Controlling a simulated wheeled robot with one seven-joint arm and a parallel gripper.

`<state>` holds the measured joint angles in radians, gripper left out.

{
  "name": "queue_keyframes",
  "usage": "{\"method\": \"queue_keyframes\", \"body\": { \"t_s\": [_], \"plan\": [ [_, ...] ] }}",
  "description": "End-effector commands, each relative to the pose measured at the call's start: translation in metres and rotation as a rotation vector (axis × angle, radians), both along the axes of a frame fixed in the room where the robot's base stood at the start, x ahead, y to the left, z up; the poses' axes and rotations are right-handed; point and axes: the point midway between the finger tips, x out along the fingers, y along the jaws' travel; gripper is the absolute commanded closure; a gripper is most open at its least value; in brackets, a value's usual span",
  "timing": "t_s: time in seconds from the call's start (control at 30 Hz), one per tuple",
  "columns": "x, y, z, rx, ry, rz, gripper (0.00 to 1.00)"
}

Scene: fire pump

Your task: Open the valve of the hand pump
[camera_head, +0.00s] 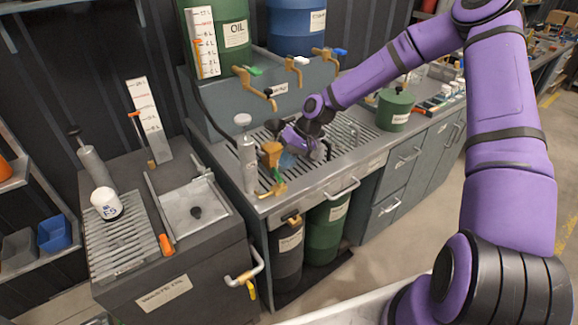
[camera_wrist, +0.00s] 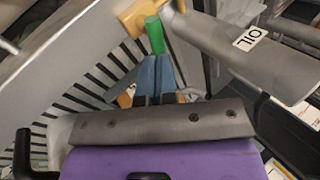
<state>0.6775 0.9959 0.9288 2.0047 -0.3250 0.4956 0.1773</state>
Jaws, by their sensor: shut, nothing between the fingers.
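The hand pump is a grey cylinder (camera_head: 248,165) standing at the left front corner of the grated bench. Its grey body with an OIL label (camera_wrist: 245,48) fills the upper right of the wrist view. A brass fitting (camera_wrist: 138,16) carries the green valve handle (camera_wrist: 155,35). In the head view, a green handle (camera_head: 277,175) shows by the brass outlet at the pump's foot. My gripper (camera_head: 284,162) is low over the grate, just right of the pump. Its blue fingers (camera_wrist: 156,60) are together and empty, tips right at the green handle; I cannot tell whether they touch.
Brass taps (camera_head: 262,88) project from the back panel below the oil drum (camera_head: 222,35). A green canister (camera_head: 395,108) stands right of my forearm. A waste oil cabinet (camera_head: 180,285) stands left. The grate (camera_head: 345,135) around my gripper is mostly clear.

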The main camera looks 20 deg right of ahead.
Motion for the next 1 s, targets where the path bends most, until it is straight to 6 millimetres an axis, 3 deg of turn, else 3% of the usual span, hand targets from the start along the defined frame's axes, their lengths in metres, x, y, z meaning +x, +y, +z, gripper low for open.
{"method": "queue_keyframes", "body": {
  "t_s": [0.07, 0.6, 1.0],
  "plan": [
    [0.004, 0.004, 0.012, -0.002, -0.005, 0.003, 1.0],
    [0.008, -0.047, 0.085, -0.002, -0.003, -0.001, 1.0],
    [0.008, -0.053, 0.093, 0.0, -0.003, 0.001, 1.0]
  ]
}}
